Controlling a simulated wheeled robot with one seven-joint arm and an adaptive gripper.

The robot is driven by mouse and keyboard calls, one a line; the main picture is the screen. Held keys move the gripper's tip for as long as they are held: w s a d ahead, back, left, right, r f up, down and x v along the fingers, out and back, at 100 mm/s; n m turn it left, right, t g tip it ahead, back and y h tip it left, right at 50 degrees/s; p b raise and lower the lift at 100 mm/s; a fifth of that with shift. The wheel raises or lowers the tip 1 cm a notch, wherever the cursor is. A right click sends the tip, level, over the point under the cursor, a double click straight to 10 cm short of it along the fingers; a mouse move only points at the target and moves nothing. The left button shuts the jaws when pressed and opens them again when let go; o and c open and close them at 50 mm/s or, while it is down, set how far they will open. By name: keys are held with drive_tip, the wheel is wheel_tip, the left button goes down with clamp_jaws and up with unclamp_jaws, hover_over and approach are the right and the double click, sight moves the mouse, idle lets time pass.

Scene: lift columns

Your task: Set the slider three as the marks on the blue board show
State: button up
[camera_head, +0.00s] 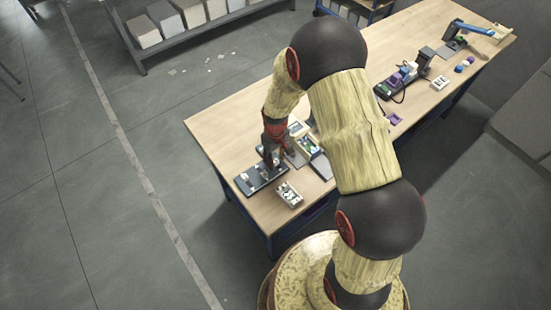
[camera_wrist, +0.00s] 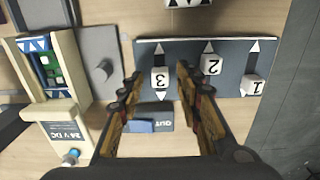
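A dark slate-blue slider board (camera_wrist: 184,62) lies under my gripper, with three white numbered blocks on slots ending in white arrowheads. The digits appear upside down. Slider three (camera_wrist: 160,78) is at the left, near the lower end of its slot. Slider two (camera_wrist: 211,64) sits higher, and slider one (camera_wrist: 253,85) is low at the right. My gripper (camera_wrist: 160,84) is open, its fingers on either side of slider three with visible gaps. In the head view, my gripper (camera_head: 271,157) is over the slider board (camera_head: 251,184) and partly hides it. I cannot make out setting marks for slider three.
A wooden-sided tray (camera_wrist: 72,65) with green parts and a grey plate with a knob (camera_wrist: 103,70) lie left of the board. A dark box labelled OUT (camera_wrist: 165,123) is below it. A white panel (camera_head: 289,194) lies near the table edge. Other devices stand farther right.

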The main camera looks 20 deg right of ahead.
drive_tip(key=shift+c, duration=1.3)
clamp_jaws()
